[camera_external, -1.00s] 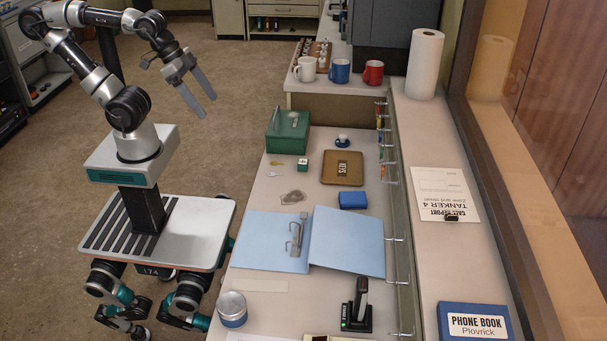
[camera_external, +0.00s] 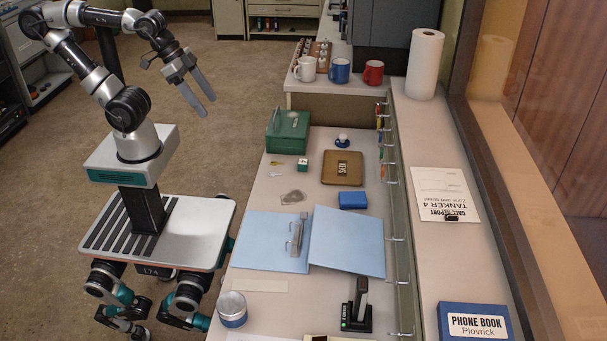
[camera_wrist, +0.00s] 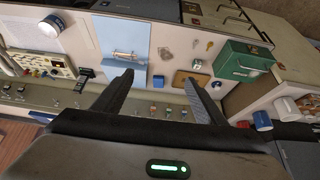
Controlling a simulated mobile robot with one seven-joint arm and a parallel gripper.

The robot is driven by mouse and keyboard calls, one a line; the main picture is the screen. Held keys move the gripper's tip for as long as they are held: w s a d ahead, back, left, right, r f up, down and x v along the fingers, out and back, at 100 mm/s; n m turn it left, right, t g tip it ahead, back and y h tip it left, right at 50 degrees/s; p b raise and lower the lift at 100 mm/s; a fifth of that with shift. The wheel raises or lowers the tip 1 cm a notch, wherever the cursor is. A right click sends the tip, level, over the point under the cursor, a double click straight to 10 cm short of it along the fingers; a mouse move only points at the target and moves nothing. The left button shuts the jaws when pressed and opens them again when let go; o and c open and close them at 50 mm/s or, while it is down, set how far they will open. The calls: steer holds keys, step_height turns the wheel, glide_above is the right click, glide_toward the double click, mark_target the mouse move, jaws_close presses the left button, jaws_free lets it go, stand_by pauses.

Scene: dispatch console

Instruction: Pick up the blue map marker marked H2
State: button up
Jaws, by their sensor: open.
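No marking H2 is readable in either view, so I cannot tell for sure which thing is the blue map marker. A small blue piece with a white top (camera_external: 342,140) stands on the desk behind the brown KEYS tray (camera_external: 343,168); it also shows in the wrist view (camera_wrist: 196,64). A small green piece with a white face (camera_external: 302,165) stands to the left of the tray. My gripper (camera_external: 207,107) is open and empty, raised over the floor left of the desk. In the wrist view its fingers (camera_wrist: 160,78) are spread apart with nothing between them.
A green cash box (camera_external: 288,132) stands left of the blue-and-white piece. A blue block (camera_external: 353,200), an open light blue binder (camera_external: 270,241) and a round tin (camera_external: 232,309) are nearer. Mugs (camera_external: 340,71) stand on the raised part behind. A rack with wire hooks runs along the desk's right side.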

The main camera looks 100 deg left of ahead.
steer(key=w+a+f+n+h+b, duration=0.1)
steer(key=w+a+f+n+b, duration=0.1)
steer(key=w+a+n, duration=0.75)
steer(key=w+a+f+n+b, duration=0.1)
steer(key=w+a+f+n, duration=0.35)
steer(key=w+n, duration=0.8)
steer(key=w+a+f+n+b, duration=0.1)
steer(key=w+a+f+n, duration=0.15)
steer(key=a, duration=0.35)
steer(key=w+a+f+n, duration=0.2)
steer(key=w+a+n, duration=0.1)
steer(key=w+a, duration=0.15)
steer(key=n+t+y+b, duration=0.1)
steer(key=n+b, duration=0.2)
steer(key=n, duration=0.5)
glide_toward(343, 136)
steer(key=x, duration=0.2)
steer(key=d+x, duration=0.1)
steer(key=x, duration=0.1)
steer(key=shift+w+f, duration=0.1)
steer(key=shift+f, duration=0.05)
steer(key=shift+a+b+x, duration=0.2)
steer(key=shift+b+x, duration=0.15)
steer(key=shift+x, duration=1.1)
steer(key=shift+a+b+x, duration=0.2)
steer(key=shift+b+x, duration=0.15)
steer(key=shift+x, duration=1.15)
steer(key=shift+c, duration=0.5)
steer(key=c, duration=1)
